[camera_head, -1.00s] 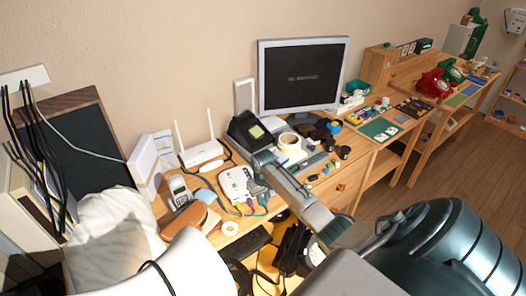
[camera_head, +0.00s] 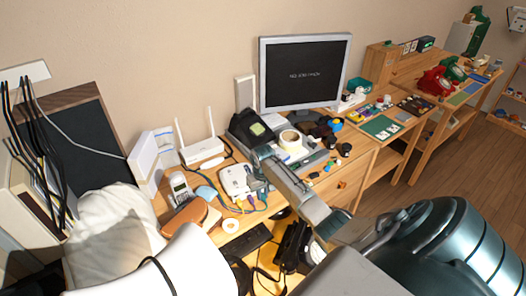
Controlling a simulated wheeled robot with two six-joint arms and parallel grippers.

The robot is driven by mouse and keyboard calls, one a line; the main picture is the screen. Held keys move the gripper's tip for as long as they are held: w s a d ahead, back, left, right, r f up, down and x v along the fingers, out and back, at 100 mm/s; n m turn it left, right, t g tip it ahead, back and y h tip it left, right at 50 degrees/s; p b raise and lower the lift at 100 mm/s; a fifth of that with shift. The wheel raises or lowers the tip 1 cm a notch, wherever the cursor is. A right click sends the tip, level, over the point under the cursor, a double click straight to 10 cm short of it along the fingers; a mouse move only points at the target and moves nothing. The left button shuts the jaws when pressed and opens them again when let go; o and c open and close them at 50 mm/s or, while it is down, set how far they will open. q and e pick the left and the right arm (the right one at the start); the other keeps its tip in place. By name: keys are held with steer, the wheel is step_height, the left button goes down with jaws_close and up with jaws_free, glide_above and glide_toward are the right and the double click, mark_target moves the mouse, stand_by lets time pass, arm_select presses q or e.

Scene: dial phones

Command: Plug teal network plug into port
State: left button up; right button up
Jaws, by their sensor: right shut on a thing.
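A white box with ports (camera_head: 236,180) lies on the desk, left of my right gripper. Several thin coloured cables end at its front edge. My right gripper (camera_head: 259,180) reaches in from the lower right to the box's right side. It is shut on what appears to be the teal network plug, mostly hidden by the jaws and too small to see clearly. I cannot tell whether the plug touches a port. My left gripper is not in view.
A white router (camera_head: 201,148) with two antennas and a dark desk phone (camera_head: 250,130) stand behind. A cordless phone (camera_head: 180,187) and brown case (camera_head: 192,218) are left. A monitor (camera_head: 303,73) stands at the back.

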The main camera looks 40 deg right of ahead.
steer(key=shift+w+d+b, duration=0.15)
steer(key=shift+w+b, duration=0.15)
steer(key=shift+w, duration=0.15)
steer(key=o, duration=0.9)
steer(key=shift+c, duration=0.2)
step_height(320, 180, up, 11)
steer(key=b, duration=0.2)
steer(key=shift+f, duration=0.1)
